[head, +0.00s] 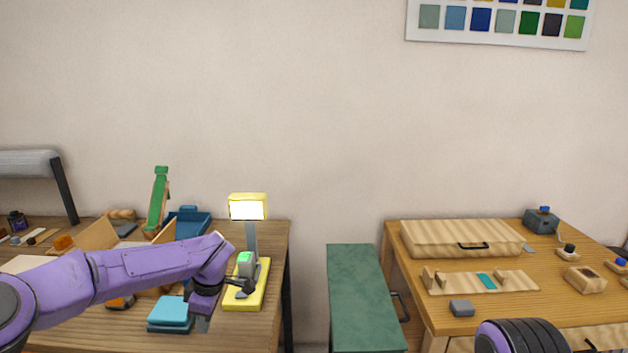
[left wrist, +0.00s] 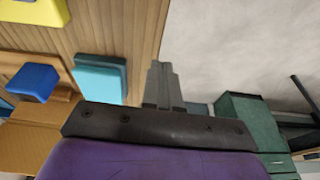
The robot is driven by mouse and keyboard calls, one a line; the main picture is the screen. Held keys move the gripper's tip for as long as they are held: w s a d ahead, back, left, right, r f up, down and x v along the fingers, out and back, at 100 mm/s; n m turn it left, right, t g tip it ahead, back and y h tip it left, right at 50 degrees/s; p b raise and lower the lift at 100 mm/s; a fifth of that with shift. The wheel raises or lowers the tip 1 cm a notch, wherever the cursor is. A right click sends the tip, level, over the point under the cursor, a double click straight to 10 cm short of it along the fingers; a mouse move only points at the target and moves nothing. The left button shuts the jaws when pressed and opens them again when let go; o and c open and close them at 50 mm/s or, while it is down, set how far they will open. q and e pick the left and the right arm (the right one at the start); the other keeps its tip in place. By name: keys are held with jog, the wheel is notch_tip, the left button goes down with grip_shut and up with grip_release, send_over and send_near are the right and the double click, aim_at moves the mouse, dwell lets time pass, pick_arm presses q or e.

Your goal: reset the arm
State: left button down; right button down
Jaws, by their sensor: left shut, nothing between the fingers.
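My left arm (head: 130,272) reaches in from the left over the left wooden table. Its gripper (head: 202,324) points down near the table's right side, just right of a turquoise box (head: 170,312). In the left wrist view the grey fingers (left wrist: 161,84) are together with nothing between them. The turquoise box (left wrist: 99,76) lies left of them there, apart in the picture. Of my right arm only a purple and black part (head: 520,336) shows at the bottom; its gripper is out of view.
A lit lamp (head: 248,207) on a yellow base (head: 262,290) stands close beside the left gripper. A green cabinet (head: 360,290) stands between the tables. The right table (head: 440,318) holds a wooden case (head: 455,238), a slotted wooden rack (head: 515,282) and small blocks.

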pick_arm(q)
jog(key=s+a+f+m+t+y+b, duration=0.1)
jog(key=s+a+f+m+t+y, duration=0.15)
jog(key=s+f, duration=0.55)
jog(key=s+a+f+m+t+y+b, duration=0.1)
jog(key=s+a+f+m+t+y, duration=0.3)
jog(key=f, duration=0.8)
jog(key=s+f+m+g+h, duration=0.1)
jog(key=s+f+m+h, duration=0.1)
jog(key=s, duration=1.1)
jog(key=s+d+f+m+g+h+b, duration=0.1)
jog(key=s+f+h, duration=0.3)
jog(key=s, duration=0.9)
jog(key=shift+s+d+f+m+g, duration=0.3)
jog(key=shift+f+m+g, duration=0.25)
jog(key=shift+f+m, duration=0.35)
